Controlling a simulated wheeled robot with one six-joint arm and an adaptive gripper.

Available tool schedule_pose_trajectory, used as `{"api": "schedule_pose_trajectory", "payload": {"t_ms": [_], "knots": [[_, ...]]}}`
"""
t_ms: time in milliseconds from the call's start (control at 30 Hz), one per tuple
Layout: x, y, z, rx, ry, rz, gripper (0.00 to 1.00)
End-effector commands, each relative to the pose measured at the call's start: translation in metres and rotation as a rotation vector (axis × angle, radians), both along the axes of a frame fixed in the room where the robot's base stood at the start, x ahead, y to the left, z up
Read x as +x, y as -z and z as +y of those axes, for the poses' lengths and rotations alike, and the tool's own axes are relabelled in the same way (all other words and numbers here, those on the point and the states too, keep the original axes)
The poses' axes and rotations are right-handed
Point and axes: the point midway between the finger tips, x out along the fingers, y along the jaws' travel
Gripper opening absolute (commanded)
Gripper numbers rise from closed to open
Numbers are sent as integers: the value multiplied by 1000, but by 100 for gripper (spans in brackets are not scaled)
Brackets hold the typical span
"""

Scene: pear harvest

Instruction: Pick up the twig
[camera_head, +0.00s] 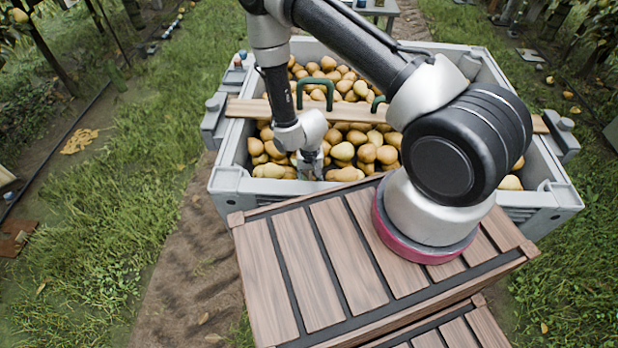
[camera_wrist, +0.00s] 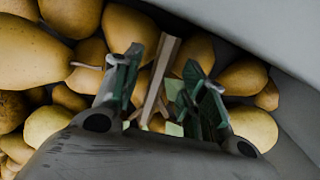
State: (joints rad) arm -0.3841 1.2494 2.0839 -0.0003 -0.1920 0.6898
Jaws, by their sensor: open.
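The twig (camera_wrist: 161,73) shows in the wrist view as a thin, light-brown stick lying over the pears. It runs between the two fingers of my gripper (camera_wrist: 163,62), which stand apart on either side of it. Its lower end is hard to make out among the dark green finger parts. In the head view my gripper (camera_head: 311,168) points down into the near part of the pear bin, just over the fruit. The twig cannot be made out there.
Yellow pears (camera_head: 365,153) fill the grey bin (camera_head: 228,180). A wooden plank (camera_head: 250,109) with green handles (camera_head: 318,82) spans the bin behind my gripper. The bin's grey wall (camera_wrist: 255,30) is close by in the wrist view. Grass lies on both sides.

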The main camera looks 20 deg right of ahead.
Motion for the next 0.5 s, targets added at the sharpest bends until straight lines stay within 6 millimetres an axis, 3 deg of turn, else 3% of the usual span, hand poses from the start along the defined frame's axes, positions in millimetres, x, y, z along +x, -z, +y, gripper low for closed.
{"api": "schedule_pose_trajectory", "payload": {"t_ms": [233, 433, 500], "knots": [[0, 3, 0, 0, 0, 0, 42], [0, 2, 0, 0, 0, 0, 7], [0, 2, 0, 0, 0, 0, 3]]}}
